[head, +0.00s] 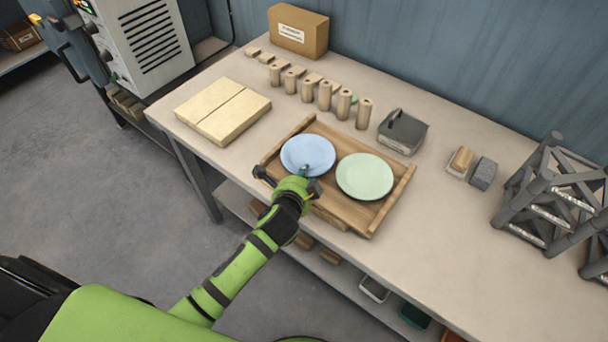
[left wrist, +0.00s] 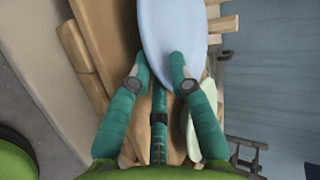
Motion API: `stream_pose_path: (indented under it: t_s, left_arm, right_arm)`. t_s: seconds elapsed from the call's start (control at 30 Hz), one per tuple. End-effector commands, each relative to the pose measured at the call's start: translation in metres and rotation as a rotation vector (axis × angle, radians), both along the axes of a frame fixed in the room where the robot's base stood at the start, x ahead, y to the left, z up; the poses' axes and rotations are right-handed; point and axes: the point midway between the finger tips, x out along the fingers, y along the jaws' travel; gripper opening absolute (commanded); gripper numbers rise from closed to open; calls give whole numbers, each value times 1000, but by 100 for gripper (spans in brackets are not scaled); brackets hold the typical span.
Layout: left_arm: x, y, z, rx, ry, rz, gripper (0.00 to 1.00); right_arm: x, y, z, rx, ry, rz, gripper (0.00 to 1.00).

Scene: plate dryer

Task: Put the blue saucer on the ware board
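The blue saucer (head: 308,153) is in the left part of a shallow wooden tray (head: 384,217), beside a green saucer (head: 365,177). My left gripper (head: 304,175) is at the blue saucer's near rim. In the left wrist view, two spread teal fingers (left wrist: 158,68) overlap the near edge of the blue saucer (left wrist: 170,25). A third finger runs between them toward the rim; its tip is hidden. I cannot tell whether they clamp the rim. A pale two-piece board (head: 222,110) lies bare left of the tray; it may be the ware board. My right gripper is not in view.
Several wooden cylinders (head: 325,96) stand behind the tray. A dark grey block-like item (head: 403,132) is at its right rear, and a cardboard box (head: 298,31) is at the wall. A grey metal frame (head: 552,195) stands far right.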

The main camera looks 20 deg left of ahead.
Motion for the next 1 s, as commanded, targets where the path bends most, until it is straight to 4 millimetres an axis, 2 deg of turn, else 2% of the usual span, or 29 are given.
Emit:
stream_pose_path:
  t_s: [0.3,0.43,0.8,1.0]
  left_arm:
    - [0,0,3,0,-1,0,24]
    - [-9,0,6,0,-1,-1,24]
    - [-72,-3,38,-1,-1,-2,24]
    - [-98,-4,52,0,0,-1,24]
  right_arm:
    - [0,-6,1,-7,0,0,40]
    - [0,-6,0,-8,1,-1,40]
    - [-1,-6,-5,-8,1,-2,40]
    - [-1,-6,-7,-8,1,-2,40]
